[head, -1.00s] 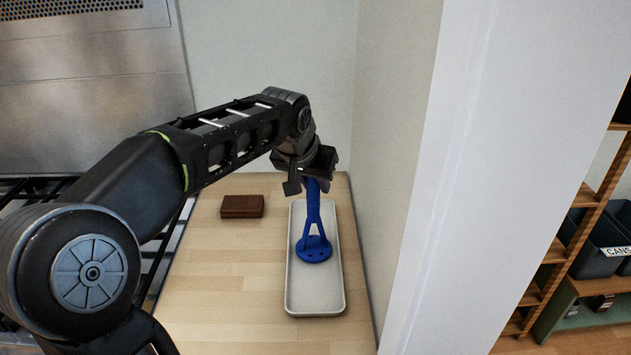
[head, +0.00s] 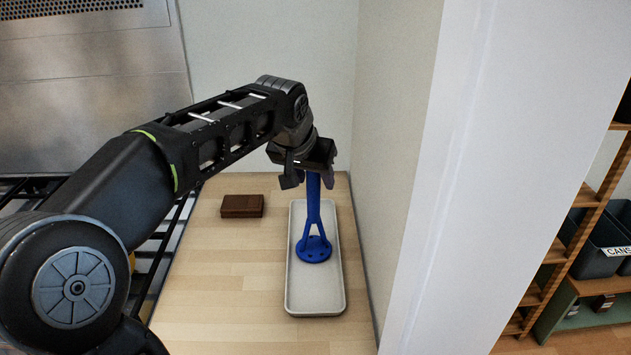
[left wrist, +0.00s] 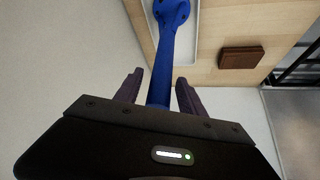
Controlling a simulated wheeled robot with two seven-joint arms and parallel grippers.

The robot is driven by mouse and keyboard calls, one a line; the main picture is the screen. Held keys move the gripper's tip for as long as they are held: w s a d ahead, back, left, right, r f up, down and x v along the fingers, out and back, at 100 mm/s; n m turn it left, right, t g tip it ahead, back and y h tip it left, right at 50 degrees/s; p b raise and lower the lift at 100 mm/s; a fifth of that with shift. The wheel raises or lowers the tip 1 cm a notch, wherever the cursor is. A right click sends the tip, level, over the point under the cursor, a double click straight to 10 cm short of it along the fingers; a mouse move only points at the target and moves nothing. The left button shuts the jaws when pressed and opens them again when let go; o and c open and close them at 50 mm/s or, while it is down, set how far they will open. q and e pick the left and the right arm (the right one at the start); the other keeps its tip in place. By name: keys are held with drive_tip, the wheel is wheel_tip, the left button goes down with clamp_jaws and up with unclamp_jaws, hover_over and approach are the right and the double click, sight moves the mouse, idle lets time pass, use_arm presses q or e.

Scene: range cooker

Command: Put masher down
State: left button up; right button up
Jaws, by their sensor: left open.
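The blue masher (head: 314,226) stands upright in the pale grey tray (head: 315,296), its round perforated head down on the tray's floor. My left gripper (head: 307,178) is open at the top of the masher's handle. In the left wrist view, the fingers of my left gripper (left wrist: 157,92) stand apart on either side of the handle of the masher (left wrist: 163,62), with gaps on both sides. The upper end of the handle is hidden by the gripper body. My right gripper is not in view.
The tray lies on a wooden counter (head: 225,310), close to a wall (head: 385,130) on its right. A dark brown block (head: 242,206) lies left of the tray. A black hob grate (head: 160,262) is at the counter's left. The counter's front left part is clear.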

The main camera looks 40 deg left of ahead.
use_arm(q)
drive_tip(key=v, duration=0.9)
drive_tip(key=shift+s+r, duration=0.2)
drive_tip(key=shift+r, duration=0.15)
